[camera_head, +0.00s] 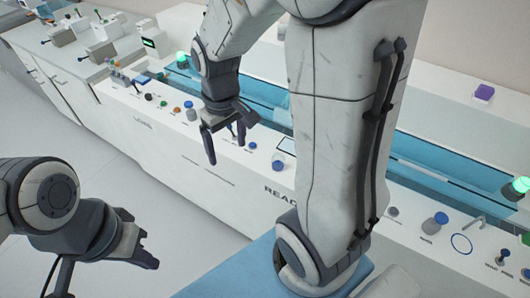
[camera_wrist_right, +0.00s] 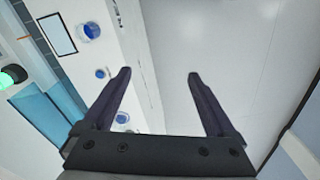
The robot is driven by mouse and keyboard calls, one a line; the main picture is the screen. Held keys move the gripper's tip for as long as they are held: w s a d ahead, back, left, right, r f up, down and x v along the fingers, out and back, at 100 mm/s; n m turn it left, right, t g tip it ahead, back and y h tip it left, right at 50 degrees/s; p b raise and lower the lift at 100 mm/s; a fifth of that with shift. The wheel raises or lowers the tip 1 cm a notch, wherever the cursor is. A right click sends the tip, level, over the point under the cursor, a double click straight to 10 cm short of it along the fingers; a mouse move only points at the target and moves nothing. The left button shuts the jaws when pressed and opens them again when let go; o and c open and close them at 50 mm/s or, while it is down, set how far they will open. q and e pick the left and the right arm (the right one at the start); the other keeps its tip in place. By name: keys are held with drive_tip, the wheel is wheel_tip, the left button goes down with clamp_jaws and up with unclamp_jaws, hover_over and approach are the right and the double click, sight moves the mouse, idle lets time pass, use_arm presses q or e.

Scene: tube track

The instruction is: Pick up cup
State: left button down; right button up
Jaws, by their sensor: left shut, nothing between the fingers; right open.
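A small clear cup with blue in it (camera_head: 278,161) stands on the white counter's front ledge, right of my right gripper. It also shows at the upper left of the right wrist view (camera_wrist_right: 88,31), outside the fingers. My right gripper (camera_head: 225,148) is open and empty, pointing down by the counter's front edge. In the right wrist view its two dark fingers (camera_wrist_right: 159,74) are spread over pale floor, apart from the cup. My left gripper (camera_head: 147,252) is shut and empty at lower left, well away from the counter.
A blue-topped container (camera_head: 435,222) stands on the ledge at right. Blue knobs (camera_wrist_right: 101,73) sit near the right gripper. A clear blue trough (camera_head: 262,96) runs behind the ledge. The floor (camera_head: 150,185) before the counter is clear.

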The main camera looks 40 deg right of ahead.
sight(278, 157)
drive_tip(key=d+f+m+b, duration=0.1)
drive_tip(key=d+f, duration=0.1)
drive_tip(key=d, duration=0.3)
drive_tip(key=d+f+m+b, duration=0.1)
drive_tip(key=d+f, duration=0.2)
drive_tip(key=d, duration=0.2)
drive_tip(key=w+d+f+m+b, duration=0.1)
drive_tip(key=d+f, duration=0.2)
drive_tip(key=d, duration=0.3)
drive_tip(key=shift+w+f+m, duration=0.1)
drive_tip(key=shift+f+m, duration=0.15)
drive_tip(key=shift+m, duration=0.05)
drive_tip(key=f, duration=0.4)
drive_tip(key=shift+d+f+b, duration=0.2)
drive_tip(key=shift+f+b, duration=0.1)
drive_tip(key=shift+b, duration=0.1)
drive_tip(key=shift+d+f, duration=0.1)
drive_tip(key=shift+f, duration=2.7)
use_arm(q)
wheel_tip(278, 157, down, 5)
drive_tip(key=shift+f, duration=0.2)
use_arm(e)
drive_tip(key=c, duration=1.4)
